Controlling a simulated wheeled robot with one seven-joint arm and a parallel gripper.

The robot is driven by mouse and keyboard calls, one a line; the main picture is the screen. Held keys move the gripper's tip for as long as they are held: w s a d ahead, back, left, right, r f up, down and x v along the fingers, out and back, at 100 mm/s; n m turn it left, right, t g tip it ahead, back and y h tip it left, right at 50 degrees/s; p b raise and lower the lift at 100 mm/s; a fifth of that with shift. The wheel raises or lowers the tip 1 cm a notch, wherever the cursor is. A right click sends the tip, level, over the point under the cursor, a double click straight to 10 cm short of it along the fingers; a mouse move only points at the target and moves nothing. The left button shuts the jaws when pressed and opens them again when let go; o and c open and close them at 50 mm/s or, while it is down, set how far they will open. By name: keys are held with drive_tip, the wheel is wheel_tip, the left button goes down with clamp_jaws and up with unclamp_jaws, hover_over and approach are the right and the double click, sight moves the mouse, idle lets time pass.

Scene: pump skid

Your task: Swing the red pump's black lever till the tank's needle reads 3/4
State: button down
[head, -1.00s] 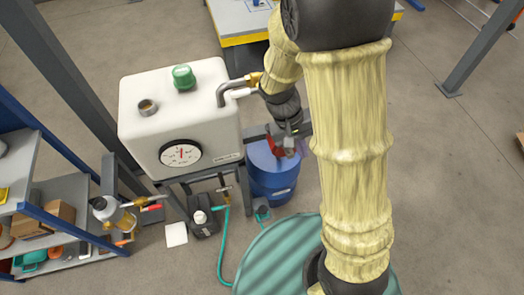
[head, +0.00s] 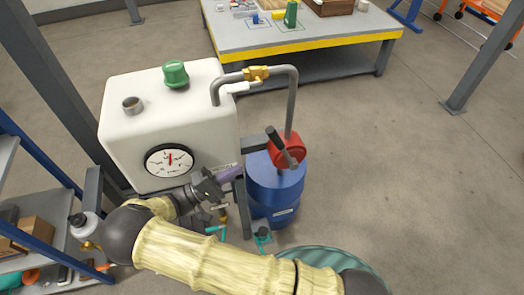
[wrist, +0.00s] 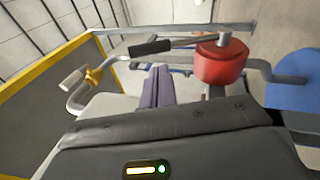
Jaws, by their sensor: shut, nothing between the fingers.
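The red pump (head: 289,152) sits on top of the blue drum, with its black lever (head: 276,140) slanting across its front. In the wrist view the red pump (wrist: 222,64) is at upper right and the lever's black grip (wrist: 150,47) reaches left from it. The white tank (head: 125,150) carries a round gauge (head: 169,161); its red needle points about straight up, and the markings are too small to read. My gripper (head: 232,173) is shut and empty in front of the tank's lower right corner, left of the pump and apart from the lever. Its purple fingers (wrist: 153,88) show in the wrist view.
A grey pipe (head: 291,95) with a brass valve (head: 256,73) joins tank and pump. The blue drum (head: 275,190) stands below. A yellow-edged table (head: 305,42) is behind. Shelves (head: 45,205) stand at left. Floor to the right is clear.

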drive_tip(key=a, duration=0.1)
drive_tip(key=a+t, duration=0.1)
drive_tip(key=s+t, duration=0.1)
drive_tip(key=shift+a+f+h, duration=0.3)
drive_tip(key=shift+a+f, duration=0.1)
drive_tip(key=p, duration=0.2)
approach(282, 148)
drive_tip(key=w+d+r, duration=0.2)
drive_tip(key=w+r, duration=0.1)
drive_tip(key=r, duration=0.3)
drive_tip(key=shift+w+d+f, duration=0.1)
drive_tip(key=shift+w+f, duration=0.05)
drive_tip(key=shift+w, duration=0.05)
drive_tip(key=shift+d, duration=0.1)
